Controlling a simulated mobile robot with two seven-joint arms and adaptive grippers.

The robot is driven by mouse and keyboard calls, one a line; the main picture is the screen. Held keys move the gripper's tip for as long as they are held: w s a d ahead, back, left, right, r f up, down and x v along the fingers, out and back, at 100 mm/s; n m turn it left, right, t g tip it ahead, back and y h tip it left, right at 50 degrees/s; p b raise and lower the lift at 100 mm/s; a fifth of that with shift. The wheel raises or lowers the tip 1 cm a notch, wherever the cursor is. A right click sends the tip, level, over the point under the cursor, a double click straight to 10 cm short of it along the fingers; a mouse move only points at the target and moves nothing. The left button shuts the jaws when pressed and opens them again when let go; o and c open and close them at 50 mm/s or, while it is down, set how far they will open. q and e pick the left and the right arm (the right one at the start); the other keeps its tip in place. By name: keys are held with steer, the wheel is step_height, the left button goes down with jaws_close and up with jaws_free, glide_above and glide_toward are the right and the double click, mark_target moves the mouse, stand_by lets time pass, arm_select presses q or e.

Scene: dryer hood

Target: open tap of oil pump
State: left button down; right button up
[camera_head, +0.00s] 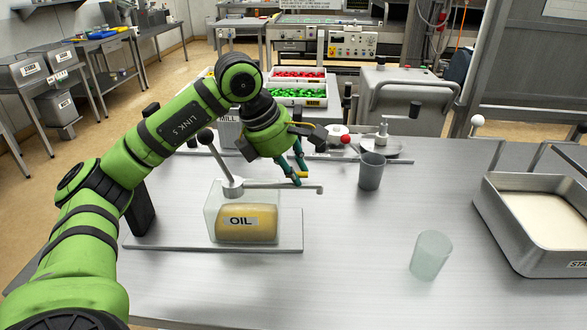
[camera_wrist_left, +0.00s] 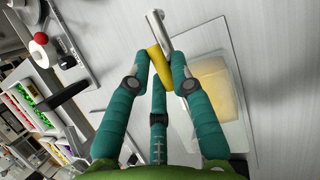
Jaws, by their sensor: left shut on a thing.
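The oil pump stands on the steel table. Its clear tank (camera_head: 241,222) bears an OIL label and holds yellowish oil; it also shows in the left wrist view (camera_wrist_left: 215,92). A pump lever with a dark knob (camera_head: 206,136) leans up and left from its top. The metal spout (camera_head: 262,185) runs right from the top. My left gripper (camera_head: 298,178) reaches down over the spout, its teal fingers shut on the yellow tap (camera_wrist_left: 158,67) near the spout's end. The tap is partly hidden by the fingers in the head view. My right gripper is not in view.
A frosted glass (camera_head: 430,256) stands to the right of the pump. A grey cup (camera_head: 371,172) stands farther back. A red-knobbed lever (camera_head: 345,139) is behind the gripper. A steel tray (camera_head: 540,248) fills the right side. The table front is clear.

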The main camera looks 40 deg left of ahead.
arm_select(q)
steer(key=shift+f, duration=0.15)
steer(key=c, duration=1.1)
jaws_free()
steer(key=shift+o, duration=0.2)
steer(key=shift+s+a+r, duration=0.1)
steer(key=shift+r, duration=0.3)
steer(key=v, duration=1.1)
steer(key=shift+r, duration=0.15)
steer(key=shift+s, duration=0.1)
